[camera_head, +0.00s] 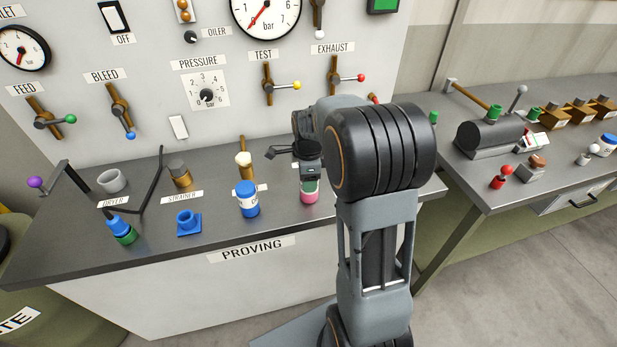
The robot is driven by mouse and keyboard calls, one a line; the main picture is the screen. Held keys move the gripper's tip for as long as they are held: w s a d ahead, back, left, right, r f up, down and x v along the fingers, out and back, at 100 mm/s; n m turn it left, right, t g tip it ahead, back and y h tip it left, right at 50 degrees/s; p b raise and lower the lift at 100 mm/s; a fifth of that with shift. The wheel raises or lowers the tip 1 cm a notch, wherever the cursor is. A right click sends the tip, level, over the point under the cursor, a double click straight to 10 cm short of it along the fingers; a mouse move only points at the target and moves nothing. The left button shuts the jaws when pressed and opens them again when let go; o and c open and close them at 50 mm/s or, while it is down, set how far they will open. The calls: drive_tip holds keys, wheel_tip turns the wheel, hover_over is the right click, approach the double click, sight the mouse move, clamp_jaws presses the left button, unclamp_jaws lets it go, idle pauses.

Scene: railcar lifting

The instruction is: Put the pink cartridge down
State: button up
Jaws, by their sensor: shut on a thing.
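The pink cartridge (309,197) is at the right part of the proving bench, directly below my gripper (309,178). It shows a pink lower part and a dark green upper part. My gripper is shut on its top. The cartridge's base appears at or just above the bench top; I cannot tell whether it touches. My arm hides the bench area to its right, and a label (305,187) behind the cartridge is partly covered.
A blue and white cartridge (247,199) stands left of the pink one. A blue fitting (188,222) and a blue-green piece (120,229) stand farther left. The panel's levers and gauges rise behind. A second bench (470,185) stands at right.

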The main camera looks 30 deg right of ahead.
drive_tip(key=shift+f, duration=0.15)
drive_tip(key=o, duration=1.1)
